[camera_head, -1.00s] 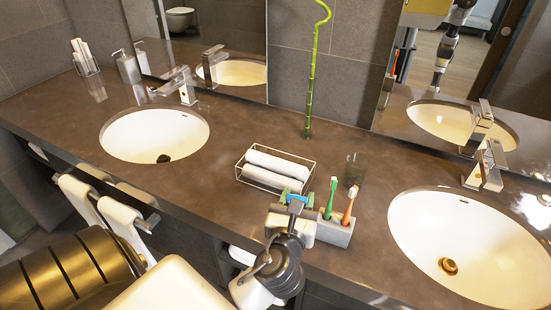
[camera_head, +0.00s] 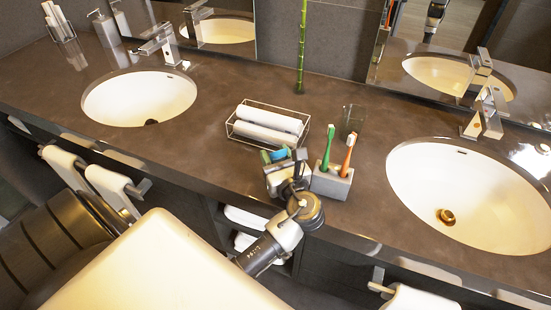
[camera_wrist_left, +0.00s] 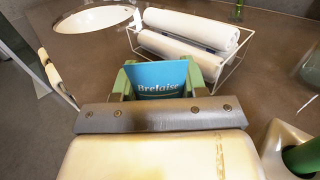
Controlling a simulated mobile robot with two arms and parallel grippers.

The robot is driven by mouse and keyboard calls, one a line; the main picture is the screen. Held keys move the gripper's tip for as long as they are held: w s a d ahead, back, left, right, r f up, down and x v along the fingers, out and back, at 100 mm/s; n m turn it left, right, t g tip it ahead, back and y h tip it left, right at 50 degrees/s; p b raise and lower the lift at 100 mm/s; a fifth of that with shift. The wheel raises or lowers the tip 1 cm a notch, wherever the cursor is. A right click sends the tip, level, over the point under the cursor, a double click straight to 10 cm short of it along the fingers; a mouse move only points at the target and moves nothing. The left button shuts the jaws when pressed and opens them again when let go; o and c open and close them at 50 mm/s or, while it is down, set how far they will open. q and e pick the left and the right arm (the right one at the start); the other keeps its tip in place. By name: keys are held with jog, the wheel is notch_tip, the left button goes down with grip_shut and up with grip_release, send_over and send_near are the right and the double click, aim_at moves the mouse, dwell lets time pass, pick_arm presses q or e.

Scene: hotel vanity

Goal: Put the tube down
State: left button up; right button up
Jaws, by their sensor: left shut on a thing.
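The tube is blue with the word "Brelaise" on it (camera_wrist_left: 160,80), seen in the left wrist view between green gripper fingers. In the head view a small blue part of the tube (camera_head: 281,154) shows at the gripper. My left gripper (camera_head: 274,157) is shut on the tube, at the counter's front, left of the toothbrush holder and just in front of the wire basket. Whether the tube touches the counter (camera_head: 215,125) cannot be told. My right gripper is not in view.
A wire basket with rolled white towels (camera_head: 268,124) stands behind the gripper. A grey holder (camera_head: 332,182) with green and orange toothbrushes stands close at its right, a glass (camera_head: 353,121) behind it. Sinks lie left (camera_head: 140,98) and right (camera_head: 465,190). Counter left of the basket is clear.

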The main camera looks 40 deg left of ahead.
pick_arm(q)
jog(key=shift+f, duration=0.6)
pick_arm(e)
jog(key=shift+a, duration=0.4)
pick_arm(q)
jog(key=o, duration=0.9)
jog(key=shift+f, duration=0.15)
jog(key=shift+o, duration=0.2)
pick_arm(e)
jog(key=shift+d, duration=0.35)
pick_arm(q)
jog(key=shift+s+d, duration=0.1)
jog(key=shift+d, duration=0.05)
jog(key=b+v, duration=0.1)
jog(key=v, duration=1)
jog(key=shift+s+d, duration=0.25)
jog(key=shift+d, duration=0.05)
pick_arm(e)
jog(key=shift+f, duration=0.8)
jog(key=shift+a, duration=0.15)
